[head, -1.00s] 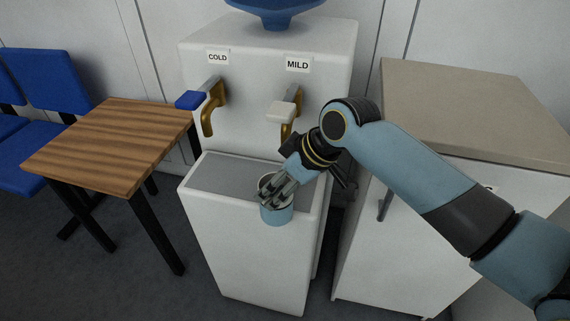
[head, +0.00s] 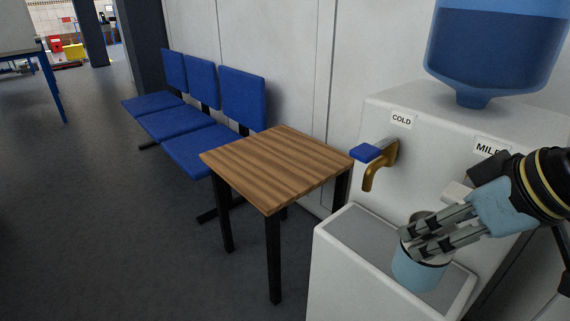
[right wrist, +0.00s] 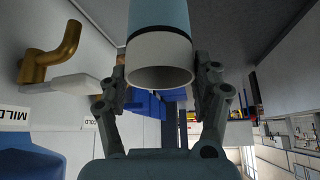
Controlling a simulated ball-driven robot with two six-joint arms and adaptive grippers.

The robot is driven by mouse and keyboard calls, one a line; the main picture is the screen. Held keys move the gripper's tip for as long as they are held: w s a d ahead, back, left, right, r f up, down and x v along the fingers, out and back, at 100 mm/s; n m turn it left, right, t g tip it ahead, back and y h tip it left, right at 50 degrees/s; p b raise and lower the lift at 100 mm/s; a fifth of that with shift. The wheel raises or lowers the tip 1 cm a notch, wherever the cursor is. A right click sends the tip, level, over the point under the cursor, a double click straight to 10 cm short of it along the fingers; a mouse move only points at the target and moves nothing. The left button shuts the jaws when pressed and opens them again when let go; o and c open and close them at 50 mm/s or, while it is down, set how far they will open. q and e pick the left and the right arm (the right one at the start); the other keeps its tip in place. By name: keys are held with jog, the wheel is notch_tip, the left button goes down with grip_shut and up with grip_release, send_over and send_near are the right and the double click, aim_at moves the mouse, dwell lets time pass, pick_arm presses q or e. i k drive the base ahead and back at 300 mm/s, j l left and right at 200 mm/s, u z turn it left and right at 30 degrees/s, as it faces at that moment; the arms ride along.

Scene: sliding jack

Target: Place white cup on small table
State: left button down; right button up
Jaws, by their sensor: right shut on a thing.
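The cup (head: 414,274) is light blue with a white upper part and a dark band between, which shows in the right wrist view (right wrist: 158,50). My right gripper (head: 410,243) is shut on it near the rim. In the head view the cup overlaps the dispenser's tray; I cannot tell the gap beneath it. The small table (head: 280,166), with a striped brown wooden top and black legs, stands left of the dispenser, its top bare. My left gripper is not in view.
The white water dispenser (head: 332,268) has a cold tap (head: 376,162) with a blue lever, left of the cup, and a blue bottle (head: 495,45) on top. Blue chairs (head: 200,150) stand behind and left of the table. The floor left of the table is clear.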

aim_at(281, 159)
jog(key=i+j, duration=1.6)
jog(key=i+l, duration=0.15)
jog(key=i, duration=0.15)
jog(key=i+l, duration=0.1)
jog(key=i, duration=0.2)
